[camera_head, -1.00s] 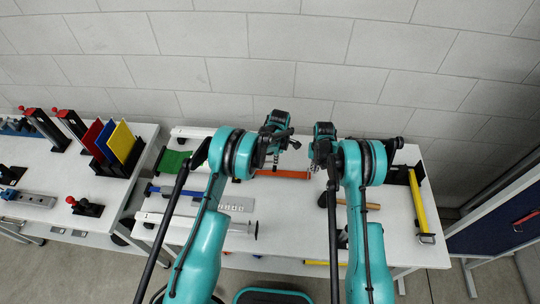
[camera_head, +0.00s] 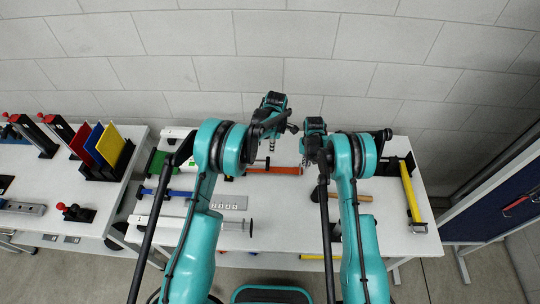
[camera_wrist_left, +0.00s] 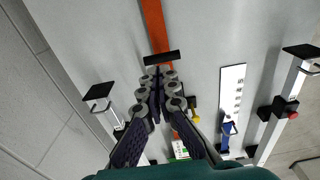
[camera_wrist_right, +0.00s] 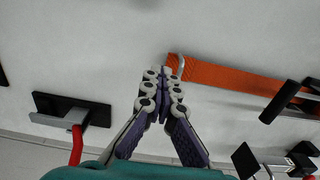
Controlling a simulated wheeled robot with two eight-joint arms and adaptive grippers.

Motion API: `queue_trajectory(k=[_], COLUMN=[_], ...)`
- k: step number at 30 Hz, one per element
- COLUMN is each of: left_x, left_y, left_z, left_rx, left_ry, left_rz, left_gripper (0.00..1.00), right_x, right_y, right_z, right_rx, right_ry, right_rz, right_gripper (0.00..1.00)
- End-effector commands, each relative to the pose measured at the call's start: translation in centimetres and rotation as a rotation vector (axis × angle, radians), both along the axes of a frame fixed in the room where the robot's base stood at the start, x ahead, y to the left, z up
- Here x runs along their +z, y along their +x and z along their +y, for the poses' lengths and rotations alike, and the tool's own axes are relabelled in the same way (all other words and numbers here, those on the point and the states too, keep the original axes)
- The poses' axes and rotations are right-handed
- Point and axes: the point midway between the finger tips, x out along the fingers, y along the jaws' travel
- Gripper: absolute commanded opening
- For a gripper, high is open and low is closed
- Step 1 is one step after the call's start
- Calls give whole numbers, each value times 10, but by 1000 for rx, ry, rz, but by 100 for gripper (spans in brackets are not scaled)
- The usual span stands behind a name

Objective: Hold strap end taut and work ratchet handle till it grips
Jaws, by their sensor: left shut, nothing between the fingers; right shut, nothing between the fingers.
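An orange strap (camera_head: 274,170) lies flat across the back of the white bench, between and below my two grippers. In the left wrist view the strap (camera_wrist_left: 154,25) runs up from a black bar (camera_wrist_left: 161,58) just beyond the fingertips. In the right wrist view the strap (camera_wrist_right: 235,78) has a small pale hook-like piece at its near end, close beside the fingertips. My left gripper (camera_head: 271,140) is shut and empty, above the strap's left part. My right gripper (camera_head: 305,160) is shut and empty near its right end.
A yellow bar-like piece (camera_head: 411,190) lies at the bench's right end. A wooden handle (camera_head: 350,198) lies near my right arm. A second bench (camera_head: 75,190) with coloured panels stands left; a block wall is behind.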

Motion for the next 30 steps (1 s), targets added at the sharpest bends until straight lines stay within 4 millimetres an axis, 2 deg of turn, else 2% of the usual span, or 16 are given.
queue_trajectory(k=[3,8,12,14,20,30], left_x=[26,47,54,53,44,28], left_y=[0,0,0,0,0,0], left_z=[-4,-7,-7,-5,9,39], left_rx=[0,0,-19,-56,-360,-1096], left_ry=[0,0,-4,-11,-71,-197], left_rz=[0,0,2,5,15,-53], left_gripper=[0,0,34,36,36,36], right_x=[0,0,0,0,0,0], right_y=[0,0,0,0,0,0], right_z=[0,0,0,0,0,0], right_rx=[0,0,0,0,0,0], right_ry=[0,0,0,0,0,0], right_rz=[0,0,0,0,0,0], right_gripper=[0,0,0,0,0,0])
